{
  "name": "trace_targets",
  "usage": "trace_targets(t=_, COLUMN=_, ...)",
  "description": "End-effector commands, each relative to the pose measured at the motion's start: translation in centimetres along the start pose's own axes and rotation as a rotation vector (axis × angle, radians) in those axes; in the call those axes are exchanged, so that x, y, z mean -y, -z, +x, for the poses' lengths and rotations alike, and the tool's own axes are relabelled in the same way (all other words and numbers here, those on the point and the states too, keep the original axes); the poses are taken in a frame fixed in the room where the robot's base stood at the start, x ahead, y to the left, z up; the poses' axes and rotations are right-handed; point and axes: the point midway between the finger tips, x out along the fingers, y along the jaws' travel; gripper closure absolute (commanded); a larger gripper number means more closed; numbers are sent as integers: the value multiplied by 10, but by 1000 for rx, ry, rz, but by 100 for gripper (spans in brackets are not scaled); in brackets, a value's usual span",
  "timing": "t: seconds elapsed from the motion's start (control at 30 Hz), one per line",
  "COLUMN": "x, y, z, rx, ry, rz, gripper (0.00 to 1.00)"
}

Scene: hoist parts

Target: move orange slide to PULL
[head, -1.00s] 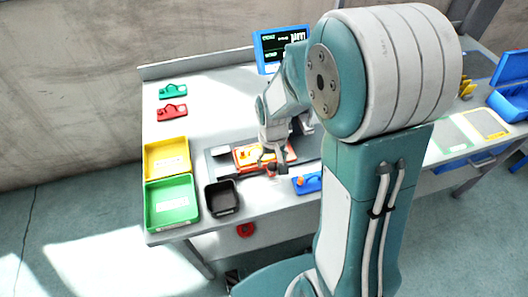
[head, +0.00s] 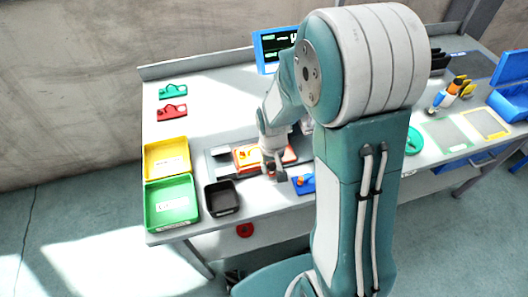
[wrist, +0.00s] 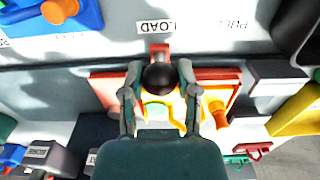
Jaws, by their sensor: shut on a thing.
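The orange slide (wrist: 160,49) shows in the wrist view as an orange-red tab with a black ball knob (wrist: 159,78). Its tab points at the LOAD label (wrist: 160,27); the PULL label (wrist: 230,24) is to the right. My gripper (wrist: 160,82) has its fingers on both sides of the knob and is shut on it. Behind it is an orange-red plate (wrist: 105,90) with a yellow part on top. In the head view my gripper (head: 277,173) is low at the fixture's front edge, and the plate (head: 242,156) is partly hidden by my arm.
A blue block with an orange knob (head: 304,184) is close to the right of my gripper. A black bin (head: 222,198), a green tray (head: 171,228) and a yellow tray (head: 150,160) stand to the left.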

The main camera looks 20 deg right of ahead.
Motion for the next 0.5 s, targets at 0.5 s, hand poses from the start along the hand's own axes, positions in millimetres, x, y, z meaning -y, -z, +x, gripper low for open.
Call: trace_targets(t=0.5, x=58, y=-1, z=1, rx=4, ry=0, rz=-5, gripper=85)
